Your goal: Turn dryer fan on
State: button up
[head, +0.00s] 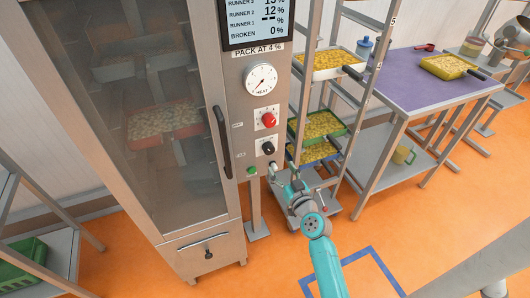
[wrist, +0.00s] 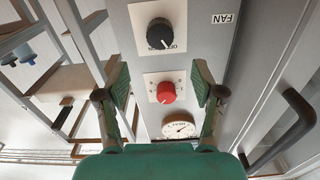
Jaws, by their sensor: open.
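The dryer is a tall steel cabinet with a glass door (head: 140,110). Its control panel holds a black knob (head: 268,148) on a white plate below a red knob (head: 268,119). In the wrist view, which looks upside down, the black knob (wrist: 161,34) is beside a FAN label (wrist: 222,19), and the red knob (wrist: 166,92) shows between my fingers. The black knob's plate carries lettering I cannot fully read. My gripper (head: 281,170) is open and empty, just below and right of the black knob, apart from it. It also shows in the wrist view (wrist: 161,80).
A round heat gauge (head: 260,79) and a display (head: 255,20) are above the knobs. A rack with yellow-filled trays (head: 318,125) stands close on the right. A purple-topped table (head: 415,85) is beyond.

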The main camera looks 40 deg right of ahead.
aim_at(270, 151)
jog(key=x, duration=1)
jog(key=shift+w+f, duration=0.1)
jog(key=shift+w, duration=0.05)
jog(key=c, duration=1.1)
